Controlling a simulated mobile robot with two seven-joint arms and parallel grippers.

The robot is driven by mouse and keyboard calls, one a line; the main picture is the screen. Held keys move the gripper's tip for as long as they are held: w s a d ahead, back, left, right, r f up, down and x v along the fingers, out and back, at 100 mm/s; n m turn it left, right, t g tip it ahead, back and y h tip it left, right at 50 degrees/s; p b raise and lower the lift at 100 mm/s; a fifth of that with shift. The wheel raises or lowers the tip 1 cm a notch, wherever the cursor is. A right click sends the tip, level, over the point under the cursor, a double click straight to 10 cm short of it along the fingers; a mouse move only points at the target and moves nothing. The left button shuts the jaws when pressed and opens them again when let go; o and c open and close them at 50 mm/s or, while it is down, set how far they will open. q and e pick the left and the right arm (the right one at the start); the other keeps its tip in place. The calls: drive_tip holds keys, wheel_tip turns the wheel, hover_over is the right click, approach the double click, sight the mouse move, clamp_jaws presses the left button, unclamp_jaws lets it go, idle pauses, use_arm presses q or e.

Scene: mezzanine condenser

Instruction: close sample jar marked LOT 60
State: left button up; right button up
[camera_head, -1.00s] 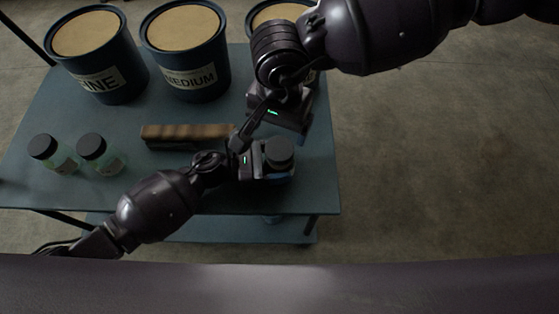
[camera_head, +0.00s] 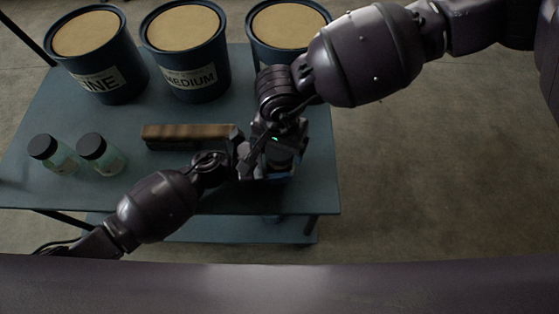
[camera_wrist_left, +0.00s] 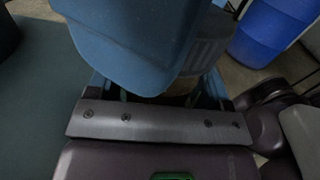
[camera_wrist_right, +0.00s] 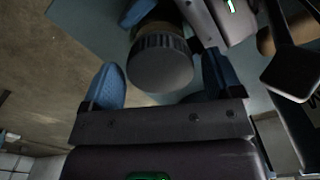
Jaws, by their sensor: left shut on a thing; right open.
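A sample jar with a ribbed dark lid (camera_wrist_right: 160,62) is upright in the right wrist view. No lot number can be read on it. My left gripper (camera_head: 262,170) is shut on this jar's body, low over the table's front right part. My right gripper (camera_head: 284,166) is over the jar from above and hides most of it in the head view. In the right wrist view the blue fingers of my right gripper (camera_wrist_right: 163,88) are open, one on either side of the lid, with gaps visible. A large blue shape blocks much of the left wrist view.
Two other dark-lidded jars (camera_head: 44,150) (camera_head: 93,147) stand at the table's left. A wooden block (camera_head: 187,136) lies behind my left gripper. Several large tubs (camera_head: 190,75) line the back of the blue table (camera_head: 120,120). Open floor lies right of the table.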

drive_tip(key=c, duration=1)
drive_tip(key=shift+o, duration=0.2)
drive_tip(key=o, duration=1.1)
wheel_tip(320, 180, up, 12)
drive_tip(key=shift+r, duration=0.1)
use_arm(q)
drive_tip(key=o, duration=1.7)
drive_tip(key=shift+o, duration=0.2)
drive_tip(key=shift+a, duration=0.1)
